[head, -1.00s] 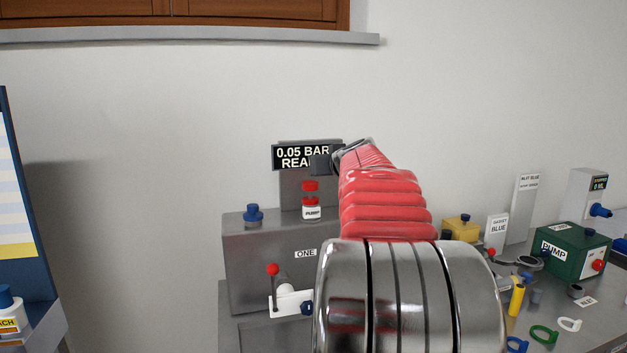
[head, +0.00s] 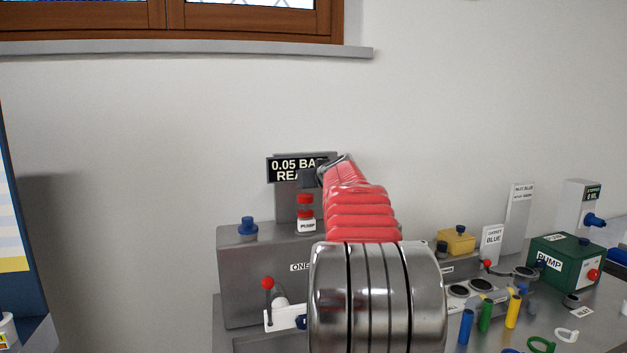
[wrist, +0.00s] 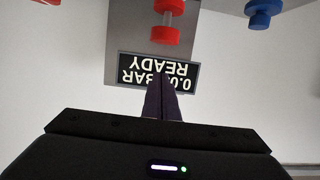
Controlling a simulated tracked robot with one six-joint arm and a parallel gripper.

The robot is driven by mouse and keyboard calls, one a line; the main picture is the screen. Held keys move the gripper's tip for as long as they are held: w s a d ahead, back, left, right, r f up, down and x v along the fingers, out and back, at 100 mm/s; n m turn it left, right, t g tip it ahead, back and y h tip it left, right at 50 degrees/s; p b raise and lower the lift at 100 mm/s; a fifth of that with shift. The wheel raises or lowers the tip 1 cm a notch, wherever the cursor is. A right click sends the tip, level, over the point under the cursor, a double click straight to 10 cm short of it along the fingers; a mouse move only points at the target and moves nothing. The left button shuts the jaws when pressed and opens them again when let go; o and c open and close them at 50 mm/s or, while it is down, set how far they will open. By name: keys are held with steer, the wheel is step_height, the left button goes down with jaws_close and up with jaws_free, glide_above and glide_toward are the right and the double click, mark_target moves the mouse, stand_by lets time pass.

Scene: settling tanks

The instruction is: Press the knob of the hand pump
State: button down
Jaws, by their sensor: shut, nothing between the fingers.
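The hand pump (head: 306,225) has a white base labelled PUMP and a red knob (head: 305,199) on top. It stands upright on a grey cabinet, in front of a dark sign reading 0.05 BAR READY. The knob also shows upside down in the wrist view (wrist: 166,34), near the top. My gripper (head: 308,178) is a dark block just above the knob in the head view, apart from it. In the wrist view its two dark fingers (wrist: 162,88) are together and empty, overlapping the sign. My red and steel arm hides part of the sign and cabinet.
A blue knob (head: 248,226) stands on the cabinet (head: 240,275) to the left. A red-tipped lever (head: 268,284) is on its front. A bench on the right holds a green PUMP box (head: 566,258), a yellow box (head: 457,241) and several coloured cylinders.

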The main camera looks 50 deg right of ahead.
mark_target(305, 203)
steer(key=shift+w+d+f, duration=0.3)
steer(key=shift+w+f, duration=0.15)
steer(key=shift+f, duration=0.35)
steer(key=shift+w+d+f, duration=0.25)
steer(key=shift+w+f, duration=0.15)
steer(key=shift+f, duration=0.45)
steer(key=shift+w+d+f, duration=0.3)
steer(key=shift+w+f, duration=0.15)
steer(key=shift+f, duration=0.35)
